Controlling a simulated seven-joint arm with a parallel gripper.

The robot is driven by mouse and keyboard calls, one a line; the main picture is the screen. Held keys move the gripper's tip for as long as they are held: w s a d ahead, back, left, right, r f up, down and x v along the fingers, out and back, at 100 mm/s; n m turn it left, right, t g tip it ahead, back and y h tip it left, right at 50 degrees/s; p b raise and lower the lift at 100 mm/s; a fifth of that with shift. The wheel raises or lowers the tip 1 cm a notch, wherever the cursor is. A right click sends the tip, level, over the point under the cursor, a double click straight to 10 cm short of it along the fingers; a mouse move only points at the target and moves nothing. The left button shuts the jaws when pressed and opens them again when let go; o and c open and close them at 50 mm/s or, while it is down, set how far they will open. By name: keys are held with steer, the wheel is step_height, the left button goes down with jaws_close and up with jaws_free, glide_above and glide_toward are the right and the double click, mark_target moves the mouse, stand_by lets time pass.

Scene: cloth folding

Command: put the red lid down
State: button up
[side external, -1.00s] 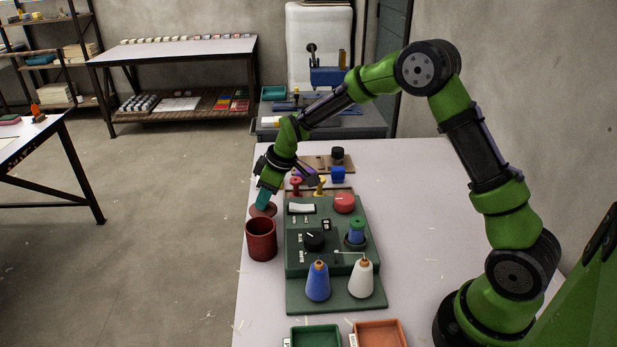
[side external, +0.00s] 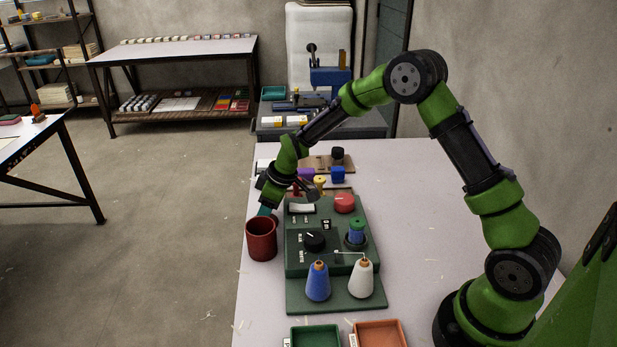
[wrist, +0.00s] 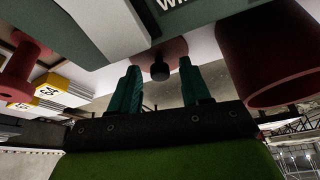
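My gripper (side external: 266,210) points down just behind the red pot (side external: 262,240), at the table's left edge. In the wrist view its two teal fingers (wrist: 161,68) stand wide apart. The red lid (wrist: 176,48) with its dark knob (wrist: 160,70) shows between and beyond the fingertips, with gaps on both sides of the knob. The lid appears to lie against the pale tabletop. In the side view the lid is mostly hidden behind the pot and gripper. The pot also shows in the wrist view (wrist: 272,50), at the right.
A green panel (side external: 290,262) with a red knob (side external: 344,203) and blue and white cones (side external: 318,283) stands right of the pot. Red and yellow spools stand behind it. Green and orange trays (side external: 380,335) are at the front. The right side of the table (side external: 430,220) is clear.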

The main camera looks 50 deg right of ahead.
steer(key=shift+r, duration=0.4)
steer(key=s+r+m+t, duration=0.1)
steer(key=s+r+m, duration=0.1)
steer(key=s+r, duration=0.65)
steer(key=s+r+m+t, duration=0.15)
steer(key=s+r, duration=0.45)
steer(key=r, duration=0.6)
steer(key=s+r+m, duration=0.1)
steer(key=s+m, duration=0.5)
steer(key=s, duration=0.9)
steer(key=shift+a+r+t, duration=0.25)
steer(key=shift+a+t, duration=0.15)
steer(key=shift+t, duration=0.05)
